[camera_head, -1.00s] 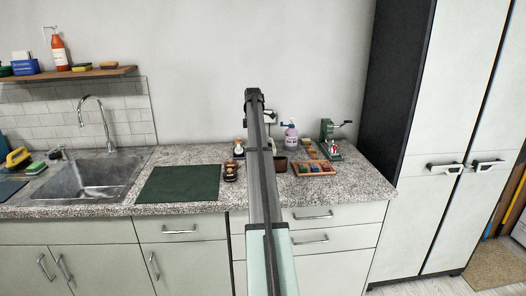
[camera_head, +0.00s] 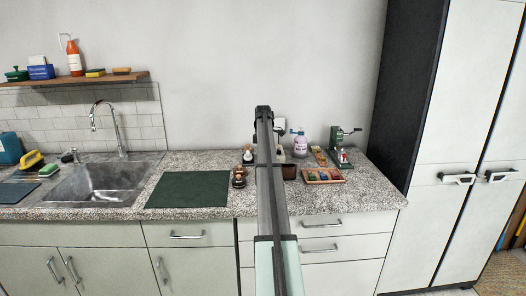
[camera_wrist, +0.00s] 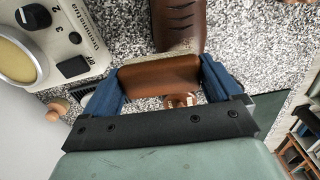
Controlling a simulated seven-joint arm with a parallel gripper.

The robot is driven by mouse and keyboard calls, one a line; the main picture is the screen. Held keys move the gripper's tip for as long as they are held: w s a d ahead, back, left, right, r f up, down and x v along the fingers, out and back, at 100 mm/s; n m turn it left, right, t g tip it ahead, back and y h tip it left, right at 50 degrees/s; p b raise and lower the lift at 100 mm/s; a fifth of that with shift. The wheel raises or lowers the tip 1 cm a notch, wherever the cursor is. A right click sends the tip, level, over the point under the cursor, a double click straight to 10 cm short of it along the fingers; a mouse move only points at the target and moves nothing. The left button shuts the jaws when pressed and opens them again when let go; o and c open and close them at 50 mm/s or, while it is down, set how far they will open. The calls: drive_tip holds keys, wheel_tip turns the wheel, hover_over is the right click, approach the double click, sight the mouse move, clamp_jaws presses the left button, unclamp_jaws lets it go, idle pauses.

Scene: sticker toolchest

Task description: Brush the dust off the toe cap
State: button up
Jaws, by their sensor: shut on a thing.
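In the wrist view my gripper (camera_wrist: 163,92) has its two blue fingers shut on a reddish-brown wooden block, apparently the brush (camera_wrist: 158,76). A brown shoe-like thing with dark slits (camera_wrist: 178,16) lies just beyond it at the top edge, mostly cut off. A pale tan strip, bristles or dust, shows where the two meet; I cannot tell whether they touch. In the head view my arm hides the gripper. A dark brown thing (camera_head: 289,171) shows just right of the arm on the speckled counter.
A white appliance with a numbered dial (camera_wrist: 68,35) stands close left of the gripper. In the head view a dark green mat (camera_head: 188,189) lies left, beyond small wooden-topped items (camera_head: 239,177). A wooden tray (camera_head: 323,182), purple bottle (camera_head: 300,143) and green hand-cranked device (camera_head: 343,148) stand right.

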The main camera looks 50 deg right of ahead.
drive_tip(key=shift+f, duration=0.85)
drive_tip(key=shift+s+a+f, duration=0.15)
drive_tip(key=shift+a, duration=0.05)
drive_tip(key=shift+c, duration=0.4)
drive_tip(key=shift+s+a+f, duration=0.2)
drive_tip(key=shift+s+a, duration=0.6)
drive_tip(key=shift+a, duration=0.15)
drive_tip(key=shift+s+a, duration=1.05)
drive_tip(key=shift+a, duration=0.2)
drive_tip(key=w+d, duration=0.4)
drive_tip(key=d, duration=0.1)
drive_tip(key=shift+w+d, duration=0.1)
drive_tip(key=shift+w, duration=0.05)
drive_tip(key=s+a, duration=0.4)
drive_tip(key=shift+a, duration=0.25)
drive_tip(key=shift+w+d, duration=1.8)
drive_tip(key=shift+d, duration=0.3)
drive_tip(key=shift+r, duration=4)
